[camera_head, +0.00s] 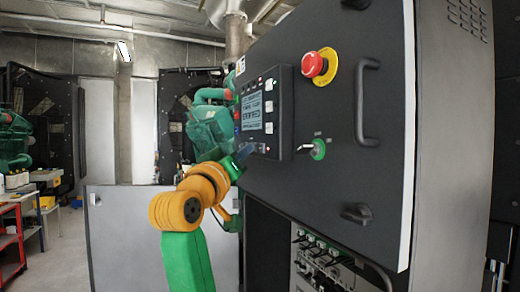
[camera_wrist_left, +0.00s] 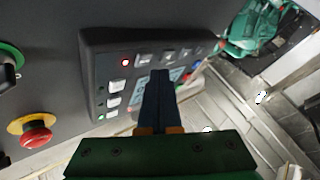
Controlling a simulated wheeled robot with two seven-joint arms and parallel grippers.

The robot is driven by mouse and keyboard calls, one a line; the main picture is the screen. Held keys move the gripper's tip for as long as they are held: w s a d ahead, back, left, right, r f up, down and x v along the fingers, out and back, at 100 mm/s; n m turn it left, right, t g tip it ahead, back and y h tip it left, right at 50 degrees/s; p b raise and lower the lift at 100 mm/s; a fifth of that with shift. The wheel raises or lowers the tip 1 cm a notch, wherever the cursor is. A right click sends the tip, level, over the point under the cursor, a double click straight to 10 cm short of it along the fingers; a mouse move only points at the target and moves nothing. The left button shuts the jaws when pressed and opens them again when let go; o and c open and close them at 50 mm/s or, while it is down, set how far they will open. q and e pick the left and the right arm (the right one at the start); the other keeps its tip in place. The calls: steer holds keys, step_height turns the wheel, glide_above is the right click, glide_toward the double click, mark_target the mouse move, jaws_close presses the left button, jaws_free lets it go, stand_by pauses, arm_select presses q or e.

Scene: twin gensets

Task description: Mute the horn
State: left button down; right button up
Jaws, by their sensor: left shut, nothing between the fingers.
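The control panel (camera_head: 284,118) is a dark box with a lit screen (camera_head: 257,113) and pale square buttons, mounted on the black cabinet door. Its casing also shows in the left wrist view (camera_wrist_left: 97,52), with a red lamp (camera_wrist_left: 125,62) lit beside a pale button (camera_wrist_left: 145,60). I cannot read which button is the horn mute. My left gripper (camera_head: 247,151) is shut and empty at the panel's lower edge. In the left wrist view its fingers (camera_wrist_left: 160,76) cover part of the panel face and screen. I cannot tell whether the fingertips touch it. My right gripper is not in view.
A red emergency stop (camera_head: 314,64) on a yellow ring, a door handle (camera_head: 368,103) and a green-ringed switch (camera_head: 318,149) stick out to the right of the panel. Green machinery (camera_head: 208,128) stands behind my left arm. Open floor lies at the far left.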

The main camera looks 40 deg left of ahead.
arm_select(q)
steer(key=shift+w, duration=0.15)
stand_by(0.4)
steer(key=shift+w+d, duration=0.2)
steer(key=shift+w, duration=0.1)
steer(key=shift+w+d+p, duration=0.25)
steer(key=shift+w+p, duration=0.15)
stand_by(0.7)
steer(key=shift+s, duration=0.1)
steer(key=shift+s+a+b, duration=0.35)
steer(key=shift+s+a, duration=0.1)
steer(key=shift+s, duration=0.25)
